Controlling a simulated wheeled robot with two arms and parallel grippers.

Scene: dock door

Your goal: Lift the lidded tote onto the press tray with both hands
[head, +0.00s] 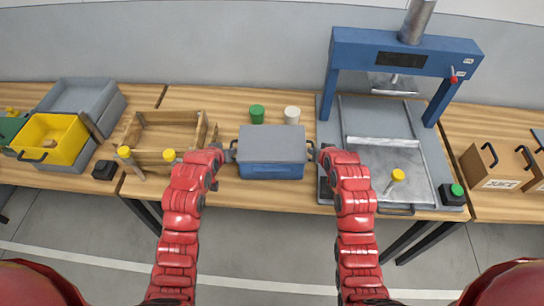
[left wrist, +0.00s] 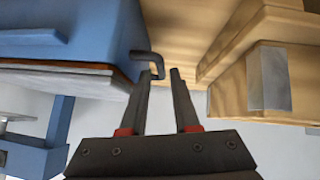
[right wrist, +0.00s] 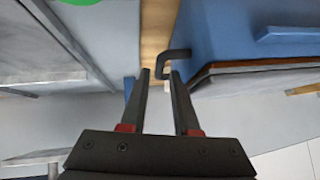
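The tote (head: 271,170) is a blue box with a flat grey lid (head: 272,145). It stands level on the wooden bench, with a dark handle at each side. My left gripper (head: 217,160) is at its left handle. In the left wrist view that handle (left wrist: 150,58) reaches between the open fingertips (left wrist: 162,74). My right gripper (head: 325,155) is at the right handle, and in the right wrist view the handle (right wrist: 178,56) ends between the open fingertips (right wrist: 161,74). The grey press tray (head: 372,165) lies right of the tote under a blue press frame (head: 400,50).
A green-lidded jar (head: 257,113) and a white-lidded jar (head: 292,115) stand behind the tote. A wooden crate (head: 165,135) is to the left. A yellow-topped knob (head: 398,175) stands on the press bed. A box with a green button (head: 455,192) sits at its front right.

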